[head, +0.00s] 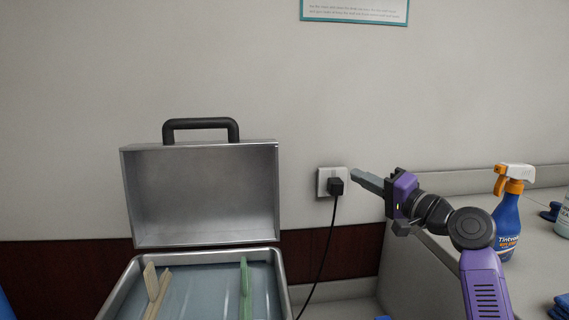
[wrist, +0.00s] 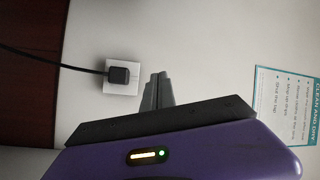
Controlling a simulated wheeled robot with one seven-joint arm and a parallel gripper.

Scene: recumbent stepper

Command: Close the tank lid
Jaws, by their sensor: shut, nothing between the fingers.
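The tank lid (head: 200,200) stands raised and open at the back of the metal tank (head: 120,285). It is a hollow metal cover with a black handle (head: 200,124) on its upper edge. The tank holds a bluish surface with a tan piece and a green piece standing in it. My gripper (head: 354,174) is shut and empty. It is to the right of the lid, apart from it, near the wall outlet and pointing left. In the wrist view my gripper's fingers (wrist: 158,88) are together, and neither lid nor tank shows there.
A black plug (head: 336,186) sits in a white wall outlet (head: 325,176), its cord hanging down to the right of the tank. A counter (head: 440,265) at right holds a blue spray bottle (head: 507,220) and blue cloths. A sign (head: 355,10) is on the wall above.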

